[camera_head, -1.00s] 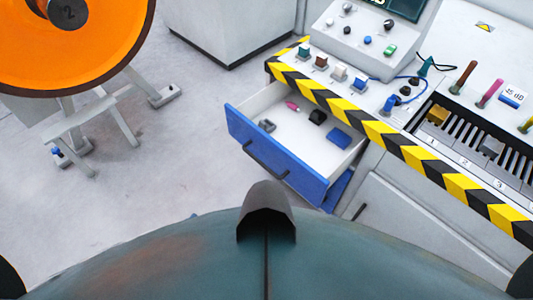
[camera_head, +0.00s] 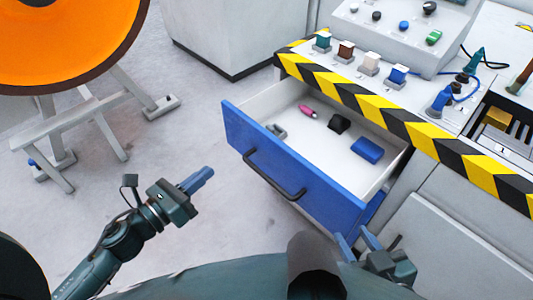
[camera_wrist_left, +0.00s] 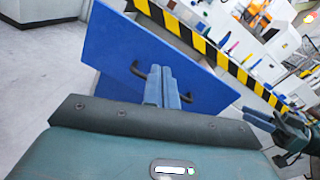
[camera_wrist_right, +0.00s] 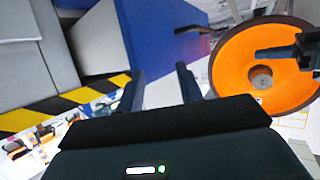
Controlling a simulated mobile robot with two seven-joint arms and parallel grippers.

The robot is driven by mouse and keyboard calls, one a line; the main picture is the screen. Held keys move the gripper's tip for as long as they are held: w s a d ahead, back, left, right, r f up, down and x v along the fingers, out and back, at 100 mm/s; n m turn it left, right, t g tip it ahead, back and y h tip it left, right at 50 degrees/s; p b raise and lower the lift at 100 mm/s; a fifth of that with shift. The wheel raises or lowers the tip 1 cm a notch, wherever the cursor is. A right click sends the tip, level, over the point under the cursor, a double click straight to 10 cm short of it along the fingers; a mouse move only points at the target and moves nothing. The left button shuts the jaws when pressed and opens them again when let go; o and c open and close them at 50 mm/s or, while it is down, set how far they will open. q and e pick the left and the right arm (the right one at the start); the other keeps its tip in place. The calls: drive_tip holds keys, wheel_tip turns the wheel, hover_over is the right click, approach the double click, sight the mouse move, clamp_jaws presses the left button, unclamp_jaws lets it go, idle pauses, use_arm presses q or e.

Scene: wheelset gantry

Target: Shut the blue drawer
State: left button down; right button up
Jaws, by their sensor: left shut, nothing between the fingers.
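The blue drawer (camera_head: 260,160) stands pulled out of the workbench, its dark handle (camera_head: 275,178) on the blue front. Its front also shows in the left wrist view (camera_wrist_left: 112,48) and the right wrist view (camera_wrist_right: 150,32). My left gripper (camera_head: 205,176) is shut and empty, apart from the drawer front and to its left in the head view; in the left wrist view its fingers (camera_wrist_left: 160,72) point toward the front and partly cover the handle. My right gripper (camera_head: 357,240) is open and empty, below the drawer's right end in the head view; its parted fingers (camera_wrist_right: 161,80) show in the right wrist view.
Inside the drawer lie a pink item (camera_head: 308,111), a black item (camera_head: 339,124), a blue block (camera_head: 367,150) and a grey item (camera_head: 276,131). A striped bench edge (camera_head: 400,122) runs above. An orange wheel (camera_head: 60,40) on a stand is at left. Floor between is clear.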

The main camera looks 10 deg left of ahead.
use_arm(q)
drive_tip(key=w+f+m+h, duration=0.1)
drive_tip(key=f+m, duration=0.1)
drive_tip(key=m, duration=0.2)
drive_tip(key=g, duration=0.1)
approach(264, 138)
drive_tip(key=shift+m+h, duration=0.3)
drive_tip(key=shift+m, duration=0.1)
drive_tip(key=x, duration=0.7)
drive_tip(key=shift+a+f+p, duration=0.15)
drive_tip(key=shift+p, duration=0.15)
use_arm(e)
drive_tip(key=shift+w+d+r+m+t, duration=0.15)
drive_tip(key=shift+d+r+m+t, duration=0.15)
drive_tip(key=shift+r, duration=0.1)
use_arm(q)
drive_tip(key=shift+w, duration=0.1)
use_arm(e)
drive_tip(key=shift+d, duration=0.1)
